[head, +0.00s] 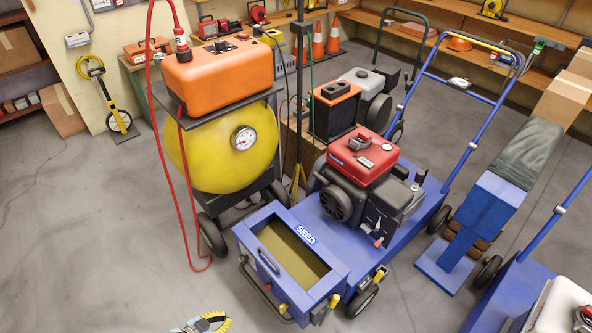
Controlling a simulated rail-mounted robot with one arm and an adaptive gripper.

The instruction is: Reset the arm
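My gripper does not show clearly in the head view. A small grey, blue and yellow piece (205,322) pokes in at the bottom edge. It is cut off, and I cannot tell whether it is part of my arm or a separate thing. No gripper fingers can be made out, so whether they are open or shut is hidden.
A blue aerator (410,205) with a red engine (363,158) and an open front hopper (335,278) stands at centre. A yellow tank (225,150) with a red hose stands left of it. Another blue machine (510,292) stands lower right. Floor (95,250) at left is clear.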

